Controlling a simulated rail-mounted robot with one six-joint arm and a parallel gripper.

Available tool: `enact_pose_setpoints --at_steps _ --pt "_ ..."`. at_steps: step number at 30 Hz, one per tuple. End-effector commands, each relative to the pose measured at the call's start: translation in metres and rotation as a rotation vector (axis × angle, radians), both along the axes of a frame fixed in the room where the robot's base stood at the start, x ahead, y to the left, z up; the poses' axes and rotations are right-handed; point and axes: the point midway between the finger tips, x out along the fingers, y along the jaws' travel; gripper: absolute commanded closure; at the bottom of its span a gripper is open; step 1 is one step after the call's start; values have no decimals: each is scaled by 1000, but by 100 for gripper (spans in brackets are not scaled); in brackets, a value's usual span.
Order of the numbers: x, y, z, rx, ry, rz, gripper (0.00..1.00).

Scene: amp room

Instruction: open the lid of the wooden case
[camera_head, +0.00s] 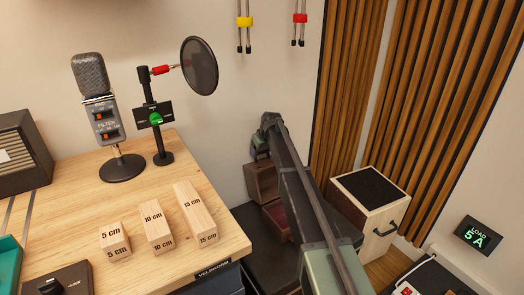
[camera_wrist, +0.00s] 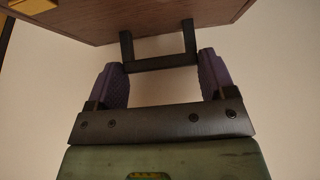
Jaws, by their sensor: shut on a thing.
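The brown wooden case (camera_head: 277,222) stands low behind the desk in the head view, with a dark red inside showing. Its lid (camera_head: 262,182) is raised steeply above the case; the case and lid are partly covered by my arm. In the wrist view the lid's brown wood (camera_wrist: 120,22) fills the top, with a black bar handle (camera_wrist: 160,63) sticking out from it. My gripper (camera_wrist: 163,75) is shut on the handle, its two purple finger pads at the handle's two sides. In the head view my gripper is small and mostly hidden at the lid's top.
A desk (camera_head: 60,185) at left holds a microphone (camera_head: 104,115), a pop filter (camera_head: 200,66) and wooden blocks (camera_head: 155,225). A pale wooden box (camera_head: 372,215) with a black top stands right of my arm. Slatted wall panels (camera_head: 440,90) rise behind it.

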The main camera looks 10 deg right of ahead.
Motion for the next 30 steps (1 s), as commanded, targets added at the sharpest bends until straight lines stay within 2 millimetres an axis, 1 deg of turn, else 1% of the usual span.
enact_pose_setpoints --at_steps 2,7,10,12,19,20,21,24,30 --pt "-4 -1 2 4 -11 0 66" --pt "-26 -9 17 39 -98 0 66" --pt "-37 -14 25 41 -102 1 66" --pt "-40 -15 25 41 -101 1 66" --pt "-39 -15 23 40 -100 1 66" --pt "-39 -15 23 40 -100 1 21" --pt "-39 -15 23 40 -100 1 14" --pt "-39 -15 23 40 -100 1 0" --pt "-39 -15 24 41 -101 1 0"
